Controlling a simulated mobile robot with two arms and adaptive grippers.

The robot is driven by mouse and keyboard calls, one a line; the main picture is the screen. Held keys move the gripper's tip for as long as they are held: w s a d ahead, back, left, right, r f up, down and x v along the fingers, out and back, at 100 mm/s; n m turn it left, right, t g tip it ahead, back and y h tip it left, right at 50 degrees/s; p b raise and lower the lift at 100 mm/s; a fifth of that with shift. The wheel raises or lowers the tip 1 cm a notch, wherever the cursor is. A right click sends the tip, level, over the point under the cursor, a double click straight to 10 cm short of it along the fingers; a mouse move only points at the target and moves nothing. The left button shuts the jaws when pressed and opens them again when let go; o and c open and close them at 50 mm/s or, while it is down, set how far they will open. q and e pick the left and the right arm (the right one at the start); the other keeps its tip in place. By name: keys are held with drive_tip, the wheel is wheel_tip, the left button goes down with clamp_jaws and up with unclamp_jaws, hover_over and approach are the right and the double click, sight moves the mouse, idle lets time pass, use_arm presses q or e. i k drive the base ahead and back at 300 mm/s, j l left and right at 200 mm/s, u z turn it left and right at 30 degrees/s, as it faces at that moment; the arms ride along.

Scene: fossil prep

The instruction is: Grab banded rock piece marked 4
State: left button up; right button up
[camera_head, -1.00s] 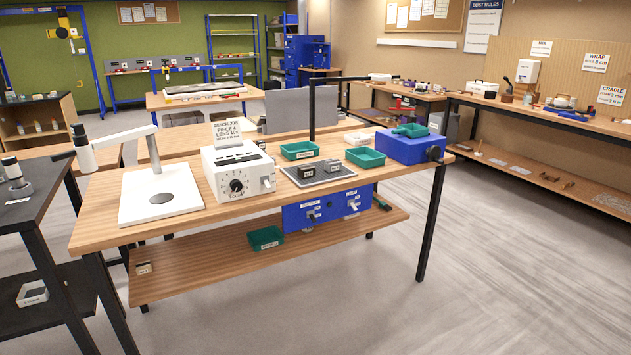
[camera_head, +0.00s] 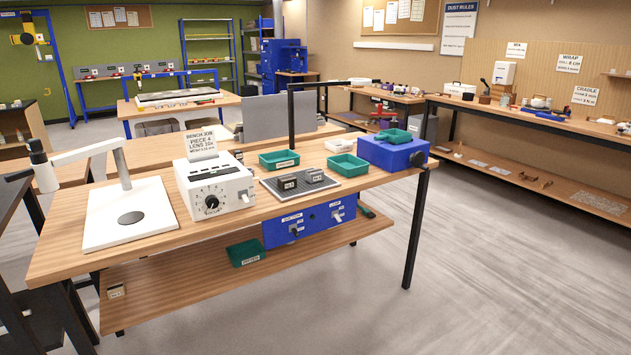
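Two small dark blocks with pale labels sit on a dark grey mat (camera_head: 268,192) on the wooden bench (camera_head: 60,255). One is the left block (camera_head: 287,185) and the other the right block (camera_head: 314,176). Their label marks are too small to read surely, and banding cannot be made out, so I cannot tell which is piece 4. A card (camera_head: 201,144) on the white control box (camera_head: 212,188) reads "BENCH JOB", "PIECE 4" and a lens line. Neither of my grippers is in view.
A white stand (camera_head: 130,215) with a jointed arm is at the bench's left. Green trays (camera_head: 279,159) (camera_head: 348,165) lie behind and right of the mat. A blue box (camera_head: 393,154) is at the right end. A lower shelf (camera_head: 200,280) juts forward. Floor at right is clear.

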sight(313, 175)
drive_tip(key=i+u, duration=0.1)
drive_tip(key=i, duration=0.65)
drive_tip(key=i+l+u, duration=0.1)
drive_tip(key=i, duration=0.65)
